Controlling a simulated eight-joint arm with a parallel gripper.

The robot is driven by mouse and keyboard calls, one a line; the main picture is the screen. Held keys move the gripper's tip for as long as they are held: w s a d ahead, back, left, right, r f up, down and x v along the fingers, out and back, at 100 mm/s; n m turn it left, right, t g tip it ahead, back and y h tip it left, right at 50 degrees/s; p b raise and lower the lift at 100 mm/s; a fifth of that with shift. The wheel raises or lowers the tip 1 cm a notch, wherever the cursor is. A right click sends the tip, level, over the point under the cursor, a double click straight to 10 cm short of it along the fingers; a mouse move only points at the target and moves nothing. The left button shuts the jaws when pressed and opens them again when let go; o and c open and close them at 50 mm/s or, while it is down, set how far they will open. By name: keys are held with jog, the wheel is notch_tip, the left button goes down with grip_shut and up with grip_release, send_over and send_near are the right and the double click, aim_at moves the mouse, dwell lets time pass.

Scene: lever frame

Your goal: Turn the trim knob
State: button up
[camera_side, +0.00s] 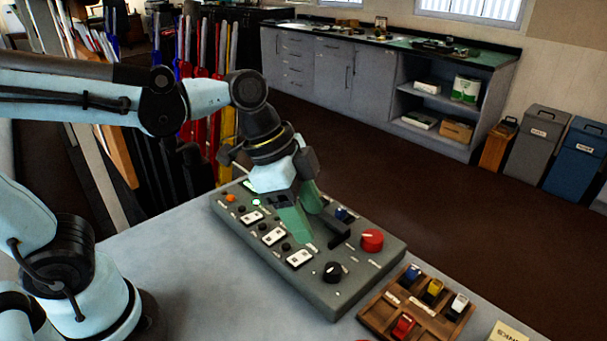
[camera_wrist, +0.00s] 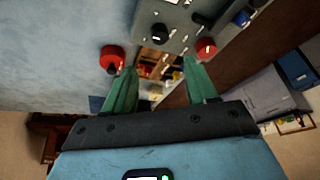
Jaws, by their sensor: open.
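A grey control panel (camera_side: 228,206) lies on the table. A black round knob (camera_side: 333,271) with a white mark, which looks like the trim knob, sits near its front end; its label is too small to read. The knob also shows in the wrist view (camera_wrist: 159,33), ahead of the fingertips and between their lines. My gripper (camera_side: 316,228) has two green fingers spread apart and points down over the panel's middle. In the wrist view my gripper (camera_wrist: 161,66) has nothing between its fingers. The fingers hide part of the panel.
A red knob (camera_side: 372,240) and a black bar handle (camera_side: 336,232) stand near the black knob. White-faced switches (camera_side: 299,258) line the panel's left side. A wooden tray (camera_side: 378,318) with coloured pieces lies at the right. The table (camera_side: 175,245) left of the panel is bare.

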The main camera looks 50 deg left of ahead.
aim_at(333, 267)
jog(key=shift+x, duration=5.75)
jog(key=shift+a, duration=0.1)
jog(key=c, duration=1)
jog(key=shift+c, duration=0.2)
jog(key=shift+n, duration=0.4)
jog(key=n+t+y, duration=0.1)
jog(key=n, duration=0.3)
jog(key=shift+n+y, duration=0.3)
jog(key=shift+y, duration=0.1)
jog(key=shift+n+t+y, duration=0.4)
jog(key=shift+n+y, duration=0.5)
jog(key=shift+n, duration=1.4)
